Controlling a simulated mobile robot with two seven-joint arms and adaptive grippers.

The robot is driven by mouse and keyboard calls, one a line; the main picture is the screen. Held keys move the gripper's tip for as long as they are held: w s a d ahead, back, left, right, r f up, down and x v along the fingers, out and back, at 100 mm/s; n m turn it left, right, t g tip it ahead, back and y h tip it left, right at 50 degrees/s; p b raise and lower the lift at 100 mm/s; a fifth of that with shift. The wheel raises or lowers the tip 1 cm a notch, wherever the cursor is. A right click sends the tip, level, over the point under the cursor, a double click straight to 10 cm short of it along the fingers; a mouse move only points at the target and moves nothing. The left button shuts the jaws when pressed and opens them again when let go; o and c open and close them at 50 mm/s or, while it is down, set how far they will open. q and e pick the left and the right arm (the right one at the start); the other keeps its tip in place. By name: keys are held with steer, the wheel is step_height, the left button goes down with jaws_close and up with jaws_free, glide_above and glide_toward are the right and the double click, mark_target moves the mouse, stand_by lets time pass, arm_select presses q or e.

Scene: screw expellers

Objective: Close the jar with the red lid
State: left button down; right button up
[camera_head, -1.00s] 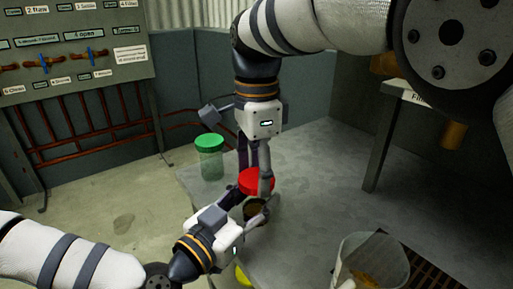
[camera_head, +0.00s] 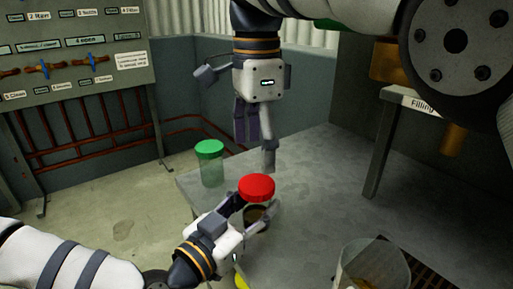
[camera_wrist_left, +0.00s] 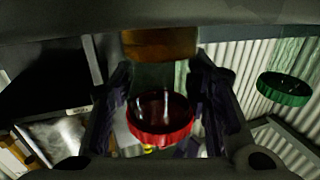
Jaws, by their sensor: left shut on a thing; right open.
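The jar (camera_head: 256,213) is clear with dark brown contents, partly hidden by my left gripper. My left gripper (camera_head: 257,208) is shut around the jar's sides. The red lid (camera_head: 257,187) sits on top of this jar and looks level. In the left wrist view the jar (camera_wrist_left: 160,76) shows between my fingers, its amber contents at the top of the picture and the red lid (camera_wrist_left: 160,134) at its other end. Whether the lid is fully seated cannot be told. My right gripper (camera_head: 256,142) is open and empty, above and apart from the lid, fingers pointing down.
A clear jar with a green lid (camera_head: 209,149) stands at the table's far left. A yellow item (camera_head: 241,281) peeks out below my left gripper. A clear container (camera_head: 352,262) stands front right. The filling station (camera_head: 418,101) is at right. The grey table's (camera_head: 320,190) middle is clear.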

stand_by(0.3)
arm_select(q)
steer(key=c, duration=0.8)
jaws_free()
steer(key=v, duration=1.2)
